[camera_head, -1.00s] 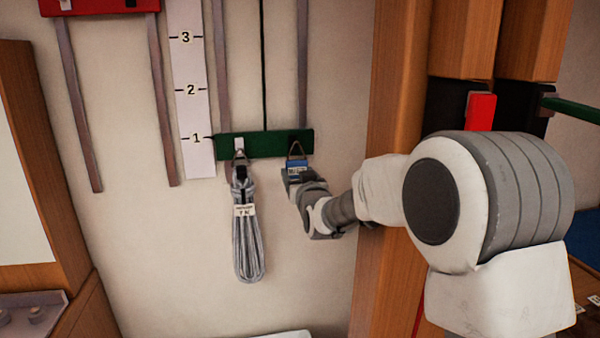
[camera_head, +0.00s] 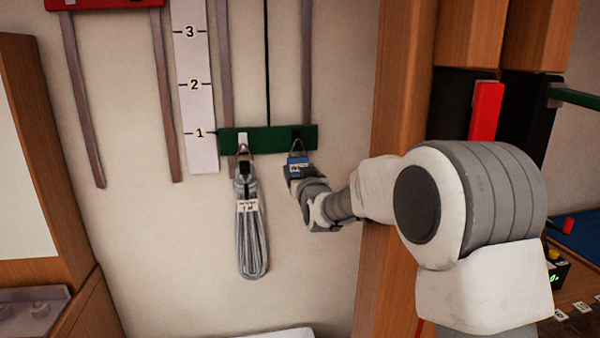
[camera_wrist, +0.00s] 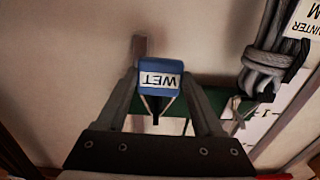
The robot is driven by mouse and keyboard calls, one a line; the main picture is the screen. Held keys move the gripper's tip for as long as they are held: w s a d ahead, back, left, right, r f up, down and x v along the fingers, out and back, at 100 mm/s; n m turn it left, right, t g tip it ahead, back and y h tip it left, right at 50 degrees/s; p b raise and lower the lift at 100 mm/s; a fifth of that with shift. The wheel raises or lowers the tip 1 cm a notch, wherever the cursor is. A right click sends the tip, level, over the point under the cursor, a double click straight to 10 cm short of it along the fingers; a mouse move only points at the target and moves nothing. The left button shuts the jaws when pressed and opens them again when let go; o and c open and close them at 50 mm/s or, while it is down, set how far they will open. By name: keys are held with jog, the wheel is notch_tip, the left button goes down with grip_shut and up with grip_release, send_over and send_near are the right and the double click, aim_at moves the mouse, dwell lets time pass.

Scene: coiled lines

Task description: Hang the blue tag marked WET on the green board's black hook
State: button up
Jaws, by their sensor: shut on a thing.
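The blue tag (camera_head: 298,163) marked WET hangs below a triangular wire loop. My gripper (camera_wrist: 162,85) is shut on this tag, and its label reads upside down in the wrist view. The green board (camera_head: 270,142) is on the wall, with a black hook (camera_head: 296,133) at its right end. The tag is just below this hook, with the loop's top overlapping the hook in the head view. I cannot tell whether the loop is around the hook or only in front of it. In the wrist view the green board (camera_wrist: 217,98) shows behind the fingers.
A coiled grey line (camera_head: 251,225) hangs from the board's white hook (camera_head: 242,140), left of my gripper. A numbered white strip (camera_head: 196,90) is left of the board. A wooden post (camera_head: 392,90) stands to the right. The wall below the tag is clear.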

dwell(0.3)
jog(key=o, duration=1.4)
